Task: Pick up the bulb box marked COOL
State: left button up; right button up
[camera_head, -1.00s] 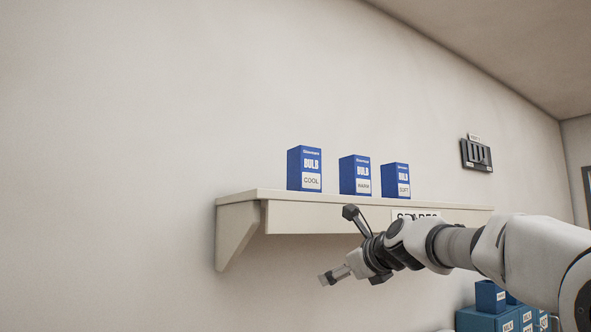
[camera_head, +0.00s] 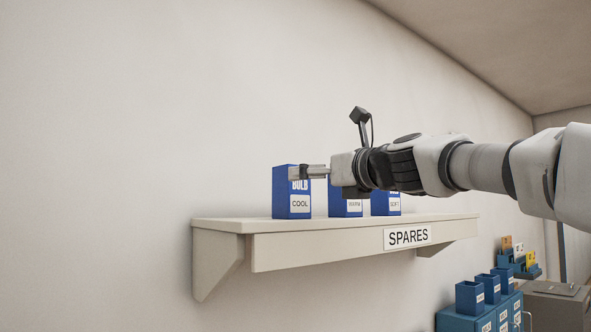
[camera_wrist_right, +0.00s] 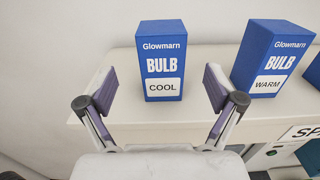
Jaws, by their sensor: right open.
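The blue bulb box marked COOL (camera_head: 291,200) stands upright at the left of a wall shelf. In the right wrist view the COOL box (camera_wrist_right: 161,62) stands ahead of my right gripper, roughly centred between its fingers. My right gripper (camera_head: 308,172) comes in from the right in the head view and overlaps the box's upper part. In the right wrist view the right gripper (camera_wrist_right: 160,90) is open and empty, its fingertips apart at either side in front of the box. My left gripper is not in view.
The WARM box (camera_wrist_right: 268,60) stands right of COOL, and a third box (camera_head: 385,204) stands beyond it, partly hidden by my arm. The shelf (camera_head: 215,224) carries a SPARES sign (camera_head: 407,237). Blue bins (camera_head: 470,297) sit at lower right. The shelf's left end is clear.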

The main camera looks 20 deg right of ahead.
aim_at(300, 182)
jog(key=p+x, duration=0.2)
jog(key=x, duration=0.1)
jog(key=f+p+x, duration=0.1)
jog(key=p+x, duration=0.1)
jog(key=x, duration=0.1)
jog(key=shift+d, duration=0.1)
jog(key=shift+w, duration=0.15)
jog(key=shift+w+f, duration=0.2)
jog(key=shift+w, duration=0.25)
jog(key=shift+w+a, duration=0.1)
jog(key=shift+a, duration=0.15)
jog(key=c, duration=1.2)
jog(key=shift+s+d+r, duration=0.1)
jog(key=shift+s, duration=0.15)
jog(key=shift+c, duration=0.4)
